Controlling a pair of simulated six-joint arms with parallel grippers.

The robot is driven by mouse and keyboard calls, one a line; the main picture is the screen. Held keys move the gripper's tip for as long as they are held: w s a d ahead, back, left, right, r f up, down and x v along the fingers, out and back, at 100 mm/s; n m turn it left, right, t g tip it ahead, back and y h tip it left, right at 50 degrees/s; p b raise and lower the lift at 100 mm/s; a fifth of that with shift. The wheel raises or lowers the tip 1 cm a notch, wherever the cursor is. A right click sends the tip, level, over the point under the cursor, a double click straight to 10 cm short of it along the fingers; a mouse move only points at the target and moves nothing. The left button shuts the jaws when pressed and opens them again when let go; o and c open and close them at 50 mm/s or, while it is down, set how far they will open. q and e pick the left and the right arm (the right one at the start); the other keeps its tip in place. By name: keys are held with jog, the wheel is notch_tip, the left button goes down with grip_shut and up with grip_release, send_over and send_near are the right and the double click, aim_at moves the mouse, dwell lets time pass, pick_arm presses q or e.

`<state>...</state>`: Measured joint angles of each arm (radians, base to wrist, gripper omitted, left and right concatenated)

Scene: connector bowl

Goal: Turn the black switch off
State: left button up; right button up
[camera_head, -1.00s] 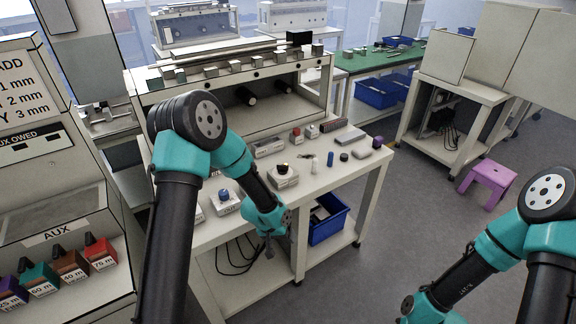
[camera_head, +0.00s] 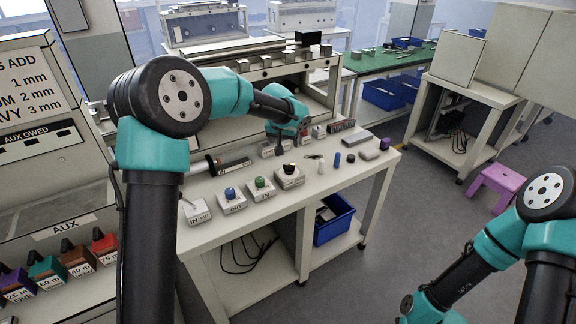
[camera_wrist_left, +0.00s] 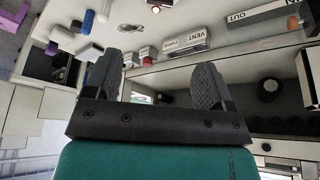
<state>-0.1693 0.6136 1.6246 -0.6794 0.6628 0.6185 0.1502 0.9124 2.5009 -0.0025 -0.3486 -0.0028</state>
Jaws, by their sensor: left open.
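A white box with a black knob (camera_head: 289,177) stands on the white bench (camera_head: 330,194), at the right end of a row of control boxes. It is the black control I see best; whether it is on or off I cannot tell. My left gripper (camera_head: 280,142) is above the bench, behind that box, and small in the head view. In the left wrist view my left gripper (camera_wrist_left: 155,78) has its two dark fingers wide apart with nothing between them. My right gripper is outside the head view; only its arm shows.
Boxes with a green knob (camera_head: 261,188), a blue knob (camera_head: 231,201) and a lever (camera_head: 196,212) stand to the left. A blue cylinder (camera_head: 336,160) and other small parts lie to the right. A shelf unit (camera_head: 324,87) rises behind. A blue bin (camera_head: 333,221) sits below.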

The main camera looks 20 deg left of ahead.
aim_at(289, 165)
pick_arm(q)
jog(key=x, duration=1.7)
jog(key=shift+f, duration=0.3)
jog(key=c, duration=0.9)
jog(key=shift+c, duration=0.2)
